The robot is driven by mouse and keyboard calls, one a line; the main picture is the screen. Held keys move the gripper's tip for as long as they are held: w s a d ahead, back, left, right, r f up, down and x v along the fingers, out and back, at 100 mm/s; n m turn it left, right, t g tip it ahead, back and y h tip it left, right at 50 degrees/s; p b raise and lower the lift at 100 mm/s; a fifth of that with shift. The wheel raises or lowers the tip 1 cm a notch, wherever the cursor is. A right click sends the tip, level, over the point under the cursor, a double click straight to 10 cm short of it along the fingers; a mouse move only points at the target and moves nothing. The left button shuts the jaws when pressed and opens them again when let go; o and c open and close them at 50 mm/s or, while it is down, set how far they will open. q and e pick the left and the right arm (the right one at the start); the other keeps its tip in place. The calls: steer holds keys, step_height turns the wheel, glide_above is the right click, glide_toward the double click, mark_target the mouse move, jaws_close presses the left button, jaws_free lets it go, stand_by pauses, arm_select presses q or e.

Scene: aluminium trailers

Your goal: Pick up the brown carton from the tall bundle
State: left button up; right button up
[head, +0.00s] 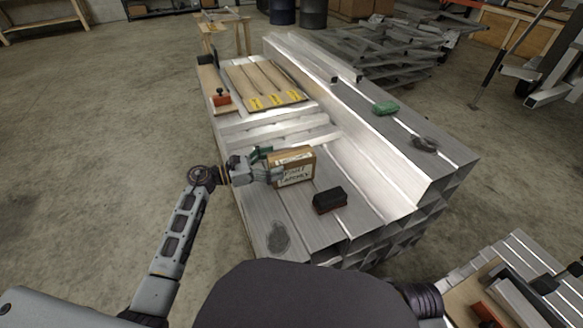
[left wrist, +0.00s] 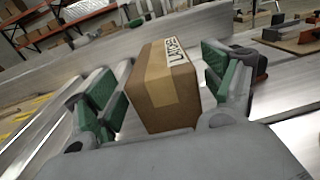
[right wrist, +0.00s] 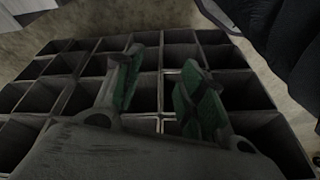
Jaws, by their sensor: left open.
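The brown carton (head: 291,167) with a white handwritten label sits on the near, lower top of the aluminium tube bundle (head: 318,254). In the left wrist view the carton (left wrist: 163,88) stands between the green-padded fingers of my left gripper (left wrist: 165,92). The fingers are open, with visible gaps on both sides of the carton. In the head view my left gripper (head: 264,167) reaches it from the left. My right gripper (right wrist: 162,80) is open and empty in the right wrist view, in front of the open tube ends (right wrist: 180,95).
A dark brush-like block (head: 329,201) lies right of the carton. A higher ridge of tubes (head: 365,135) runs along the right, carrying a green item (head: 386,107) and a dark item (head: 424,144).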

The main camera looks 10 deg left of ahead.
mark_target(285, 159)
arm_select(q)
steer(key=shift+x, duration=2.05)
steer(key=shift+s, duration=0.1)
steer(key=shift+r, duration=0.1)
steer(key=c, duration=1.3)
